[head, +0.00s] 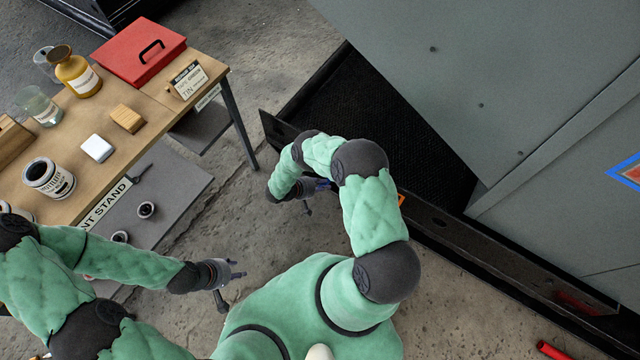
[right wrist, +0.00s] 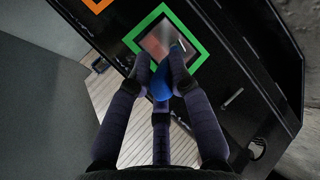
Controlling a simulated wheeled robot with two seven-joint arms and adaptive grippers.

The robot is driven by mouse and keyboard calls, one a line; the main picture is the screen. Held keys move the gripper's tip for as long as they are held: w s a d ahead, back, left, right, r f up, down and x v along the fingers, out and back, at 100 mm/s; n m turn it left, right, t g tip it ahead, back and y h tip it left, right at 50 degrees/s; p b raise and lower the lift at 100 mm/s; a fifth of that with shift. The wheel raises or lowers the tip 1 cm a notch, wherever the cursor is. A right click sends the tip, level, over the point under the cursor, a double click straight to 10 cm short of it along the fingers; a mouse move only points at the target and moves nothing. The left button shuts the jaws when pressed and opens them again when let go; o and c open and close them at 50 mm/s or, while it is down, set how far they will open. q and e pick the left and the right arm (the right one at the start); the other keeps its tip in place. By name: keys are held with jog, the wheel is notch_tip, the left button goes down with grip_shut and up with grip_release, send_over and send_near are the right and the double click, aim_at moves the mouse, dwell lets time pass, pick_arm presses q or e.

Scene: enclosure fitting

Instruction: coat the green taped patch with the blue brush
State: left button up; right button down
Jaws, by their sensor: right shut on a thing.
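The green taped patch (right wrist: 163,40) shows in the right wrist view as a square green frame around a reddish-grey surface on a dark panel. My right gripper (right wrist: 161,66) is shut on the blue brush (right wrist: 160,88), whose far end lies over the lower right of the patch. Whether the brush touches the surface I cannot tell. In the head view my right gripper (head: 318,187) is beside the dark sill, partly behind my arm; the green patch is not visible there. My left gripper (head: 232,288) is empty, its fingers apart, over the floor.
A blue-taped patch (head: 625,172) is on the grey cabinet at right. Orange tape (right wrist: 97,4) shows near the green patch. The wooden stand (head: 150,110) at left holds jars, a red case (head: 135,52) and blocks. A red cylinder (head: 552,350) lies at lower right.

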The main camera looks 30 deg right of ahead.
jog(key=shift+s+d, duration=1.25)
jog(key=shift+s, duration=1.65)
jog(key=shift+w+a+r, duration=1.85)
jog(key=shift+w+a, duration=0.15)
jog(key=shift+w, duration=2.8)
jog(key=shift+s+d, duration=0.3)
jog(key=shift+s, duration=0.4)
jog(key=shift+s+d, duration=0.25)
jog(key=shift+s, duration=0.5)
jog(key=shift+s+d, duration=0.3)
jog(key=shift+s, duration=0.4)
jog(key=s, duration=0.1)
jog(key=s+d, duration=0.1)
jog(key=s, duration=0.1)
jog(key=s+d, duration=0.1)
jog(key=s, duration=0.1)
jog(key=shift+s+d+b, duration=0.15)
jog(key=shift+s+b, duration=0.05)
jog(key=shift+b, duration=0.1)
jog(key=shift+w, duration=0.1)
